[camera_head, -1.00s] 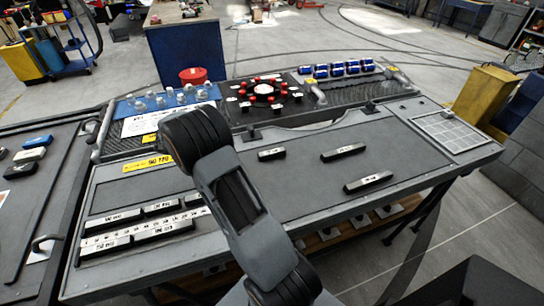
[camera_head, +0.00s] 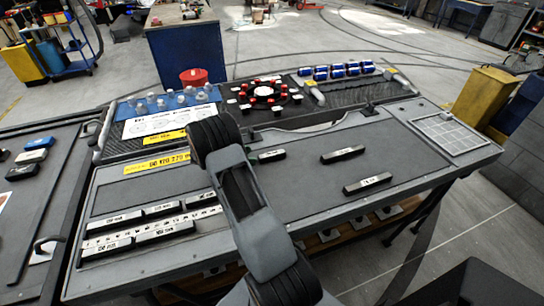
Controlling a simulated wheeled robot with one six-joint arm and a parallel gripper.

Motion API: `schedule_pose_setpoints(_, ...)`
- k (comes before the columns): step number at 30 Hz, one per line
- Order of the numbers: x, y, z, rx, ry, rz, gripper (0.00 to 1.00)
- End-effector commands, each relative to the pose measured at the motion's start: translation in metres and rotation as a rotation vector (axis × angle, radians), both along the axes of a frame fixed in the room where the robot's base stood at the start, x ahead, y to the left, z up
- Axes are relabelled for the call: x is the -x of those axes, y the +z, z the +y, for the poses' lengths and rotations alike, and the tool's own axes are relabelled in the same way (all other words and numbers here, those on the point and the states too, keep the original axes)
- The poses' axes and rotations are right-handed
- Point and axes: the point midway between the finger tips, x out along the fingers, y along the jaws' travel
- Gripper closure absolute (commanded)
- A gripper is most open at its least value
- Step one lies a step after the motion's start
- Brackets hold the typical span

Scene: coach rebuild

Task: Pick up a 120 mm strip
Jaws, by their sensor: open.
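Dark strips with white labels lie on the grey workbench (camera_head: 300,205). Three lie apart on the right half: one (camera_head: 271,156) just right of my arm, one (camera_head: 343,154) further right, and one (camera_head: 367,184) nearer the front edge. Several more, such as this strip (camera_head: 117,219), sit in two rows at the left, along a white marked scale (camera_head: 145,229). The label print is too small to tell which strip is 120 mm. My arm rises from the bottom centre and covers part of the bench. My gripper does not show.
A yellow label strip (camera_head: 157,163) lies behind the left rows. A gridded plate (camera_head: 450,133) is at the right end. Behind stand a red tub (camera_head: 193,77), a round holder with red pieces (camera_head: 264,92) and blue cylinders (camera_head: 337,70). The bench's middle right is mostly clear.

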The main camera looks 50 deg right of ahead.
Motion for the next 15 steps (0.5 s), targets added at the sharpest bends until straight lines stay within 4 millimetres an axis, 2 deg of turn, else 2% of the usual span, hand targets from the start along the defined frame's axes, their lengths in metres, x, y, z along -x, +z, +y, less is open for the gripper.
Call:
schedule_pose_setpoints(12, 0.022, -0.016, -0.038, -0.001, -0.001, 0.001, 0.38)
schedule_pose_setpoints(15, 0.023, -0.018, -0.041, 0.0, 0.0, 0.001, 0.38)
